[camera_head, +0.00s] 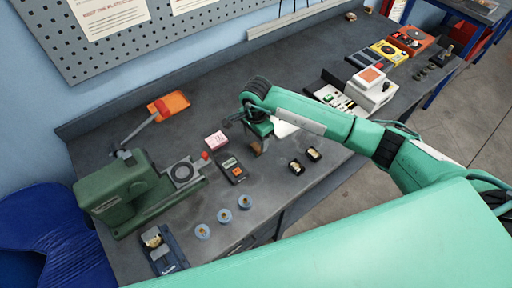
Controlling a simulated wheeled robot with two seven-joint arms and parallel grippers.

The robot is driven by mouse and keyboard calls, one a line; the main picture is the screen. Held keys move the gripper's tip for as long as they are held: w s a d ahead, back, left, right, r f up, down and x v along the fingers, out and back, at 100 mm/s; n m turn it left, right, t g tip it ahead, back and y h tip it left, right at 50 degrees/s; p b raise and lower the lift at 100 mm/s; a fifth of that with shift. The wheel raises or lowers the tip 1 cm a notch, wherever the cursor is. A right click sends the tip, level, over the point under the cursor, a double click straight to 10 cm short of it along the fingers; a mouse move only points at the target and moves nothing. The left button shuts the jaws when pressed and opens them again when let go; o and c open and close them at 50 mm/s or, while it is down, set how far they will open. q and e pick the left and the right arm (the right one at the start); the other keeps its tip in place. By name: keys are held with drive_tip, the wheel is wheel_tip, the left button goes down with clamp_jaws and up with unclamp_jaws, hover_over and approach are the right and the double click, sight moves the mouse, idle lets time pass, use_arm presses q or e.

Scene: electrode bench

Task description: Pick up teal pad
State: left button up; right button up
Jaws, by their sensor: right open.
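My right gripper (236,120) hangs over the middle of the bench, at the end of my teal arm that comes in from the right. It is open, and I see nothing held in it. A small dark teal patch (262,129) shows just right of and below the gripper, partly hidden by my wrist. It looks like the teal pad, but I cannot tell for certain. I cannot tell whether the fingers touch it. A brown piece (257,147) is right below this patch, and a white piece (285,128) shows beside it under my arm. My left gripper is not in view.
A green machine (125,192) stands at left. Blue-rimmed rolls (224,215) and two black-and-gold parts (296,167) lie nearer. A white device (371,88) is at right. The back middle is clear.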

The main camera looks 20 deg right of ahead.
sight(256, 146)
drive_tip(key=f, duration=0.1)
drive_tip(key=f+p, duration=0.2)
drive_tip(key=shift+s+f, duration=0.25)
drive_tip(key=shift+f, duration=0.55)
drive_tip(key=c, duration=1.1)
